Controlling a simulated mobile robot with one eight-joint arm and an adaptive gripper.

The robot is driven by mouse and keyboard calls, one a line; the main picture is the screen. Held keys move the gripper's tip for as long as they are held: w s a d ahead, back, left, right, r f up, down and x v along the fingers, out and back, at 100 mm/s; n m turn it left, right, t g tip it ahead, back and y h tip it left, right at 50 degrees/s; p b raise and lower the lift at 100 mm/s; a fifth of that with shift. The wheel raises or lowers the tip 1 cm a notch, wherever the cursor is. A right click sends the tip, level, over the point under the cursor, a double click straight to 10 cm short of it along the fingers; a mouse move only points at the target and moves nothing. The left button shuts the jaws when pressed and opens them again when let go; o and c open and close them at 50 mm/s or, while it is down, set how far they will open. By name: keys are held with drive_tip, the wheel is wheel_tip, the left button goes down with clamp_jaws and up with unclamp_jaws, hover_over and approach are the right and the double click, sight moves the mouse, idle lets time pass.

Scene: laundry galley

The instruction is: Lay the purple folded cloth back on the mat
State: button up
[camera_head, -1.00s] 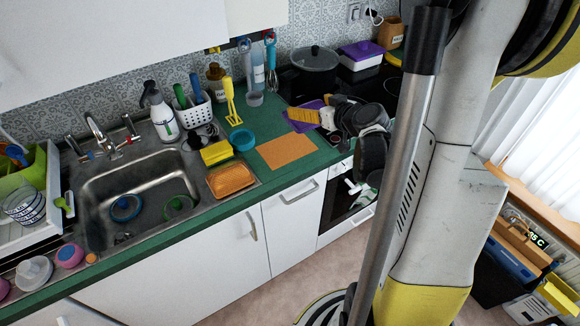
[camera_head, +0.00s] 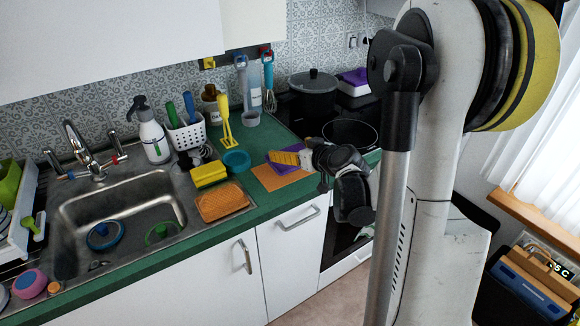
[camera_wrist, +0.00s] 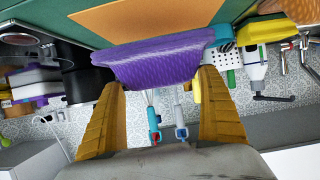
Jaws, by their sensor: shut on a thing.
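The purple folded cloth (camera_wrist: 158,60) is held between the yellow fingers of my gripper (camera_wrist: 160,76) in the wrist view. In the head view the cloth (camera_head: 274,156) shows beside a yellow finger of my gripper (camera_head: 286,158), overlapping the far part of the mat in the picture. The mat is a flat orange rectangle (camera_head: 272,180) on the green counter, partly hidden by the cloth and my gripper. In the wrist view the mat (camera_wrist: 140,18) appears at the top, beyond the cloth.
A teal bowl (camera_head: 236,161), a yellow sponge (camera_head: 209,174) and an orange-brown tray (camera_head: 222,201) stand left of the mat. A black pan (camera_head: 350,133) and a pot (camera_head: 312,95) stand on the hob behind my gripper. The sink (camera_head: 120,220) lies further left.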

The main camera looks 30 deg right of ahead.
drive_tip(key=shift+w+a+f, duration=0.2)
drive_tip(key=shift+f, duration=0.05)
drive_tip(key=shift+f+b, duration=1.15)
drive_tip(key=shift+f, duration=0.75)
drive_tip(key=shift+f, duration=0.2)
drive_tip(key=o, duration=1.2)
drive_tip(key=shift+c, duration=0.2)
drive_tip(key=shift+r, duration=0.1)
drive_tip(key=shift+r, duration=0.1)
